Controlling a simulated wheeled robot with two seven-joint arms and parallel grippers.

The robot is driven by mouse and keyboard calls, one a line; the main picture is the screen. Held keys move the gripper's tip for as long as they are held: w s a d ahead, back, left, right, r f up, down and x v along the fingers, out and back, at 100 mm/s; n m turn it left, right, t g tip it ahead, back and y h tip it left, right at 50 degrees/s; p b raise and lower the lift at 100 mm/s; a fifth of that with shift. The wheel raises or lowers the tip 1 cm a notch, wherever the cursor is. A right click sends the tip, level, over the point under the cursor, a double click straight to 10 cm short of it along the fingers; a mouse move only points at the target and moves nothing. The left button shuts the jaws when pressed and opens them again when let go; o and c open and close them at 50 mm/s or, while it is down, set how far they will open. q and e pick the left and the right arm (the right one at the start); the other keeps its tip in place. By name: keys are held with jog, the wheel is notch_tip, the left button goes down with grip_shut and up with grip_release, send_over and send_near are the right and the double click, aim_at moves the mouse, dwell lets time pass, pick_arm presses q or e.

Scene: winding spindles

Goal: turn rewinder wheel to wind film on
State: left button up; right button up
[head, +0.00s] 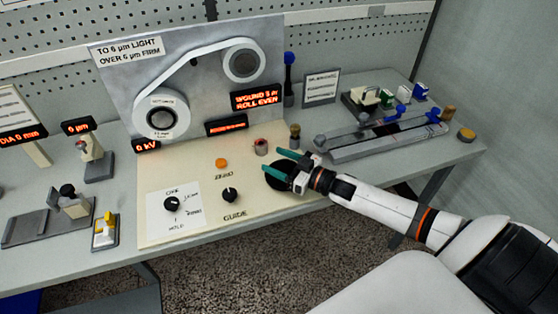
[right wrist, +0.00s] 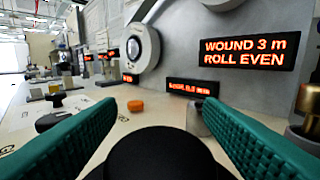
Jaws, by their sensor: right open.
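The rewinder's grey upright panel (head: 195,75) carries a lower-left spool (head: 161,113) and an upper-right spool (head: 243,62), with a white film band running between them. A black round wheel (head: 277,180) sits at the right front of the cream deck, partly hidden by my right gripper (head: 281,161). In the right wrist view the dark wheel top (right wrist: 160,155) lies between the two green fingers, which are apart on either side of it. I cannot tell whether they touch it. A red-lit sign (right wrist: 245,53) reads "WOUND 3 m ROLL EVEN". My left gripper is out of view.
A brass-topped post (head: 295,135) stands just behind my right gripper. A grey rail fixture (head: 385,137) lies to the right.

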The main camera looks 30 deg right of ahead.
jog(key=shift+c, duration=0.9)
jog(key=c, duration=0.8)
jog(key=shift+r+m+t+h+p, duration=0.2)
jog(key=shift+m+t+h+p, duration=0.3)
jog(key=shift+h+p, duration=0.4)
jog(key=shift+d+m+h+p, duration=0.1)
jog(key=shift+m+h+p, duration=0.35)
jog(key=shift+m+h, duration=0.35)
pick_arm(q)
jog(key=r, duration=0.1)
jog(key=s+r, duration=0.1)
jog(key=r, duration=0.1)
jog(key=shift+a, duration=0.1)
pick_arm(e)
jog(key=shift+w+d+f+m+t+h, duration=0.15)
jog(key=shift+m+t+h, duration=0.15)
jog(key=shift+h, duration=0.4)
jog(key=o, duration=1)
